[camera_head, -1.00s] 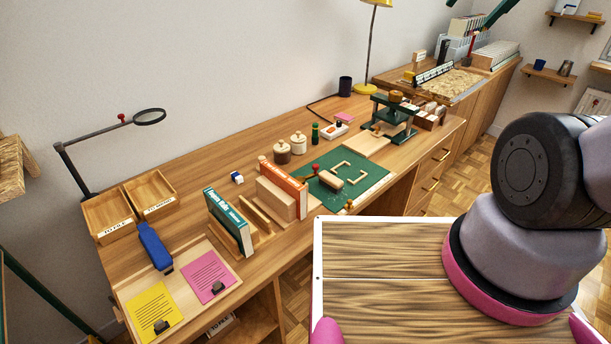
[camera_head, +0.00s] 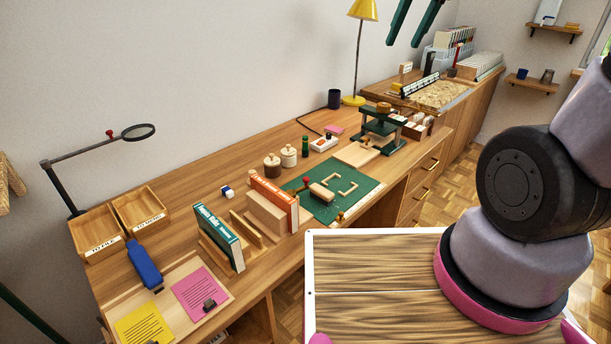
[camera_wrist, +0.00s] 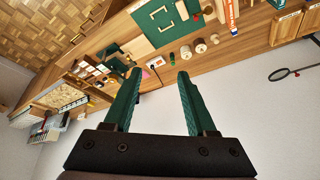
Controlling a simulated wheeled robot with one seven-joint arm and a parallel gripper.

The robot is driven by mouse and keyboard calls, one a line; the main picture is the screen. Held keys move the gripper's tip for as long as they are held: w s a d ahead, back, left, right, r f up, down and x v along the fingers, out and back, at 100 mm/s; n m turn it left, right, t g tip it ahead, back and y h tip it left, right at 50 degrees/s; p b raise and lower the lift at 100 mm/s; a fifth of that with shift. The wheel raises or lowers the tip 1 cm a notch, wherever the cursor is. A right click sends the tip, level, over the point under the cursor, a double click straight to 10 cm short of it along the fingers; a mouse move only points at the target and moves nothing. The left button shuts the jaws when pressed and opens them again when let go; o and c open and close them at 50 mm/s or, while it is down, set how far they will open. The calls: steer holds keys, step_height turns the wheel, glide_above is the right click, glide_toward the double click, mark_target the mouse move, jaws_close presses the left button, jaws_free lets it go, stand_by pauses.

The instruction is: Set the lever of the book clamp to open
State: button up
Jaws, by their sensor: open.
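I take the book clamp to be the light wooden block (camera_head: 266,213) at the front of the desk, with an orange book (camera_head: 280,198) upright against it. A small red knob (camera_head: 306,181) shows just right of the book, perhaps the lever's end; the lever's setting is too small to tell. In the wrist view the orange book (camera_wrist: 231,14) and the red knob (camera_wrist: 208,10) are at the top edge. My gripper (camera_wrist: 160,74) is open and empty, its green fingers apart. In the head view its fingers (camera_head: 414,20) hang high at the top, far from the clamp.
A teal book (camera_head: 218,236) stands in a wooden holder left of the clamp. A green mat (camera_head: 345,204) lies to its right, with a press (camera_head: 383,128) beyond. Jars (camera_head: 272,166) stand behind. A magnifier arm (camera_head: 100,147) rises at left. The air around my gripper is clear.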

steer(key=w+a+f+n+g, duration=0.2)
steer(key=w+a+f+n, duration=0.3)
steer(key=w+a+f, duration=0.25)
steer(key=n+g+h, duration=0.2)
steer(key=n+g, duration=0.1)
steer(key=n, duration=0.6)
glide_above(306, 178)
step_height(306, 178, down, 23)
step_height(306, 178, down, 11)
steer(key=shift+r, duration=0.2)
jaws_close()
